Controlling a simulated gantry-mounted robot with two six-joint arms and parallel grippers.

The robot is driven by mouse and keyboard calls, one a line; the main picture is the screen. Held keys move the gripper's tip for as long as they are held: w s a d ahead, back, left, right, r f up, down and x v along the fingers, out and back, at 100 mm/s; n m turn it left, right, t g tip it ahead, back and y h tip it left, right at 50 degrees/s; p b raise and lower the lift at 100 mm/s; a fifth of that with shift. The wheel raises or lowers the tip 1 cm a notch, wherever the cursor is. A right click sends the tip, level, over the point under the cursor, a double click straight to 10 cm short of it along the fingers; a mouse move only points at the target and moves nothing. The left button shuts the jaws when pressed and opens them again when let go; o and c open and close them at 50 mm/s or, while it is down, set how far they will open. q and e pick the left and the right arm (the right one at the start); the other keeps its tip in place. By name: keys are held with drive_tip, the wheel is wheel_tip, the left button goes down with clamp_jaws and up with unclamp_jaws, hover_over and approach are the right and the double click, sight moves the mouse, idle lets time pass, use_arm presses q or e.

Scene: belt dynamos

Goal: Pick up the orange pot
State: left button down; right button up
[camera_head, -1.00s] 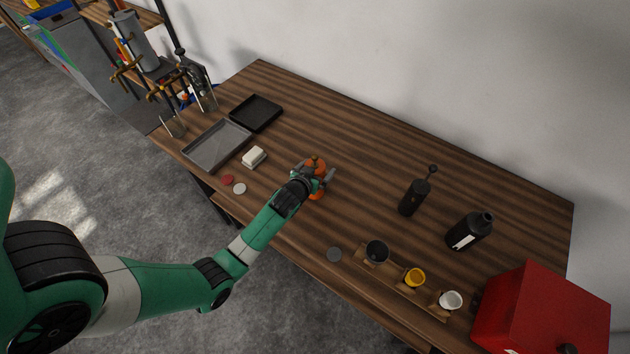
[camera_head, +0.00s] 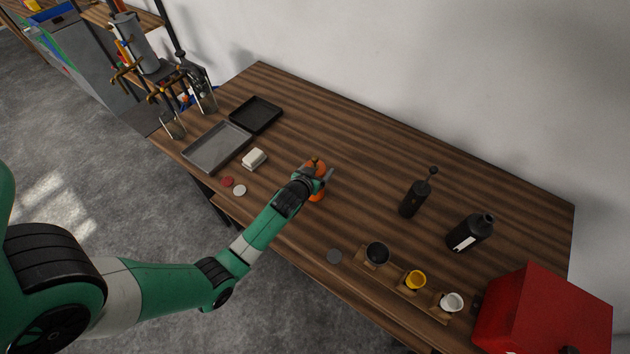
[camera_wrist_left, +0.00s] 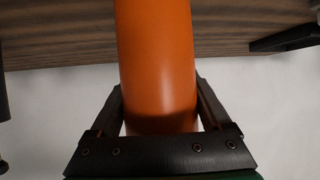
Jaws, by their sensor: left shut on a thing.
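The orange pot (camera_head: 317,195) stands near the front middle of the wooden table and is partly hidden behind my left gripper (camera_head: 318,177). Its rounded orange top with a small knob shows above the gripper. In the left wrist view the orange pot (camera_wrist_left: 157,65) fills the middle as a smooth orange body. My left gripper (camera_wrist_left: 160,112) has a finger on each side of it and is shut on it. I cannot tell if the pot is off the table. My right gripper is not in view.
Left of the pot lie a white block (camera_head: 254,158), a grey tray (camera_head: 218,147) and a black tray (camera_head: 256,114).

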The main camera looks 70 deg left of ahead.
sight(315, 163)
use_arm(q)
drive_tip(key=shift+r, duration=0.15)
drive_tip(key=shift+r, duration=0.4)
wheel_tip(315, 163, up, 3)
drive_tip(key=shift+f+p, duration=0.15)
drive_tip(key=shift+p, duration=0.4)
drive_tip(key=s+d+r, duration=0.1)
drive_tip(key=r, duration=0.1)
drive_tip(key=s+d+r+p, duration=0.1)
drive_tip(key=r, duration=0.1)
drive_tip(key=s+d+r+p, duration=0.1)
drive_tip(key=d, duration=0.1)
drive_tip(key=shift+r, duration=0.4)
drive_tip(key=d+f+p+v, duration=0.1)
drive_tip(key=p+v, duration=0.4)
drive_tip(key=v, duration=0.4)
drive_tip(key=shift+d, duration=0.4)
drive_tip(key=shift+w, duration=0.1)
